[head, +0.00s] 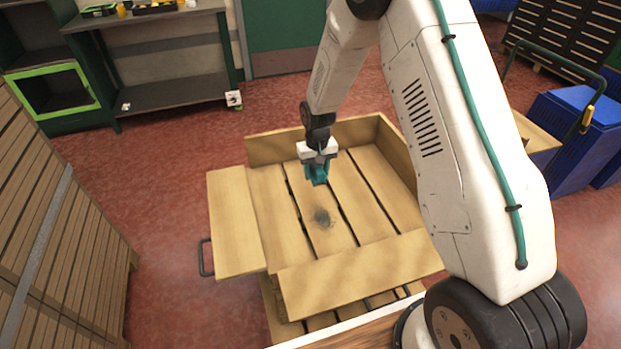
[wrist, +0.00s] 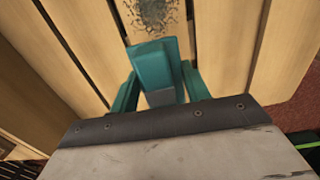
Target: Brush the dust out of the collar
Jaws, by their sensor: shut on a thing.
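The wooden collar (head: 352,275) stands around a slatted wooden floor. A grey dust patch (head: 321,218) lies on a middle slat and also shows at the top of the wrist view (wrist: 153,12). My gripper (head: 317,167) points down inside the collar, a little beyond the dust in the head view. In the wrist view its teal fingers (wrist: 158,95) are shut on a teal block with a grey part, which I take to be the brush (wrist: 153,62). Its bristles are hidden. I cannot tell whether it touches the slats.
A wooden board (head: 233,222) lies at the collar's left side. Stacked timber (head: 55,220) fills the far left. A workbench (head: 165,60) stands at the back, and blue bins (head: 568,135) at the right. Red floor is free between the timber and the collar.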

